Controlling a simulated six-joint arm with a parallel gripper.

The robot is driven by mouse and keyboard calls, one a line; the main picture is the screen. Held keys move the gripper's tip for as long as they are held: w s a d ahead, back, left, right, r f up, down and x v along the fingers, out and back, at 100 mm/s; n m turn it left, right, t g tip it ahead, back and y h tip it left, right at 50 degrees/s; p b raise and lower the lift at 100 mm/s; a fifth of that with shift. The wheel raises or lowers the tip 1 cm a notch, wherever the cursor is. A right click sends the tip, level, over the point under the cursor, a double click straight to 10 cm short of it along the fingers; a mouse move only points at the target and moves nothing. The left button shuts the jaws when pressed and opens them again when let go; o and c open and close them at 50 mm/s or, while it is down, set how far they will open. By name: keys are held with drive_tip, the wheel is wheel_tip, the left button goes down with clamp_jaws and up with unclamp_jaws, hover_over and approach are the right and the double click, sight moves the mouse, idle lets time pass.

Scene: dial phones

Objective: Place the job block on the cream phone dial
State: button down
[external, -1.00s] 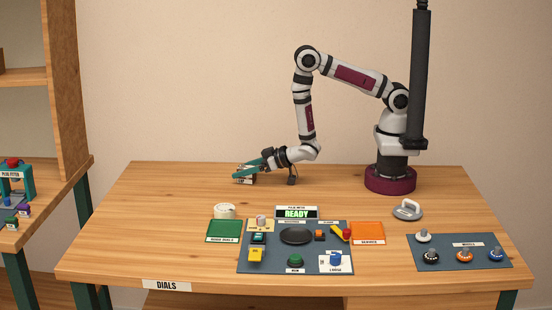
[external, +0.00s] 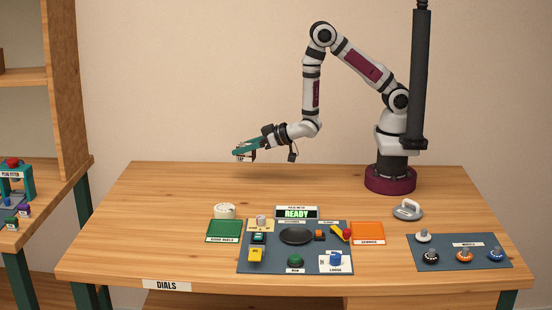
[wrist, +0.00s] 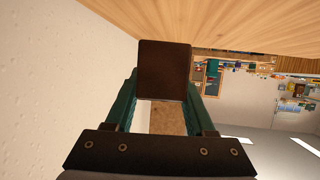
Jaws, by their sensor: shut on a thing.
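My gripper (external: 240,152) is above the back left of the table, with its teal jaws pointing left. It is shut on a block (wrist: 164,70), presumably the job block, which shows a dark brown square face between the teal fingers in the wrist view.
A green tray (external: 224,231) stands left of a dark mat (external: 275,268) holding a black disc (external: 297,236), buttons and a READY display (external: 297,213). An orange tray (external: 368,233) is to its right. Another mat (external: 455,243) holds several small dials. The table's back left is clear.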

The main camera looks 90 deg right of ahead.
wheel_tip(320, 180, up, 2)
drive_tip(key=shift+r, duration=0.2)
drive_tip(key=shift+a+r, duration=0.15)
drive_tip(key=w+a+r+n+y, duration=0.2)
drive_tip(key=w+a+n+y, duration=0.15)
drive_tip(key=a, duration=0.35)
drive_tip(key=n+y, duration=0.3)
drive_tip(key=y, duration=0.2)
hover_over(221, 208)
drive_tip(key=shift+g+h, duration=0.25)
drive_tip(key=shift+g, duration=0.15)
wheel_tip(221, 208, down, 5)
drive_tip(key=shift+r, duration=0.15)
drive_tip(key=f, duration=0.4)
drive_tip(key=shift+a, duration=0.2)
drive_tip(key=shift+f, duration=0.1)
drive_tip(key=shift+f, duration=0.15)
